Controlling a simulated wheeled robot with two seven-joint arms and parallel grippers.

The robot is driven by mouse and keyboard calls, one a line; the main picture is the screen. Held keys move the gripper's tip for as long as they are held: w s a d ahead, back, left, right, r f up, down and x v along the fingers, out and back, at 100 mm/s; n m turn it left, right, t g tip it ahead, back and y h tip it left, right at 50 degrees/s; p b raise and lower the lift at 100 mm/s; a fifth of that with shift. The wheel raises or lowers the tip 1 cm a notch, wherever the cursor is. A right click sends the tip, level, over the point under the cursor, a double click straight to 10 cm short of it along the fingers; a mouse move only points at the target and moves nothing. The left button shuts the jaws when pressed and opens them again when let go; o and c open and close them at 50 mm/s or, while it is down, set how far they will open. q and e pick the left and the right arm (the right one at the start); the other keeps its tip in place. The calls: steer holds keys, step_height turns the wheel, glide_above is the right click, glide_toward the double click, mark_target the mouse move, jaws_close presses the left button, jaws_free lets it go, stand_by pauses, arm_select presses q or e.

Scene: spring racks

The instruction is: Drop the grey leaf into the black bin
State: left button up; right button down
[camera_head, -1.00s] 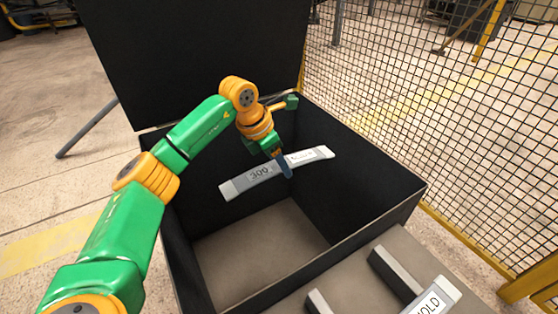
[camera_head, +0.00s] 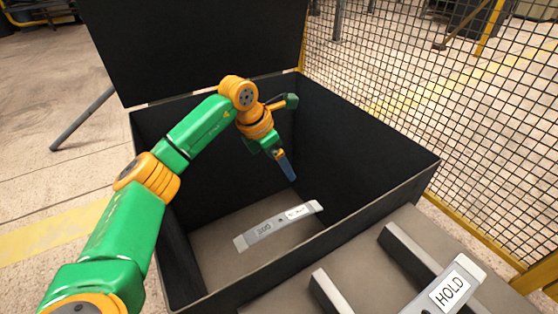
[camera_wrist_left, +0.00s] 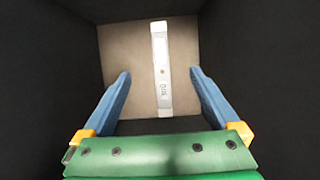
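The grey leaf (camera_head: 278,226) is a slim, slightly curved bar with pale ends and labels. It is inside the black bin (camera_head: 365,210), low down near the tan floor; I cannot tell whether it touches the floor. My left gripper (camera_head: 288,170) hangs inside the bin above the leaf, apart from it. In the left wrist view the blue fingers (camera_wrist_left: 160,80) are spread wide and empty, with the leaf (camera_wrist_left: 161,70) seen below between them. My right gripper is not in view.
The bin's black lid (camera_head: 195,45) stands open at the back. In front is a board with grey bars (camera_head: 405,255) and another leaf labelled HOLD (camera_head: 450,291). A wire mesh fence (camera_head: 440,90) stands to the right.

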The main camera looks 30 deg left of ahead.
arm_select(q)
steer(key=shift+f, duration=0.15)
steer(key=p+v, duration=0.1)
steer(key=v, duration=0.6)
stand_by(0.3)
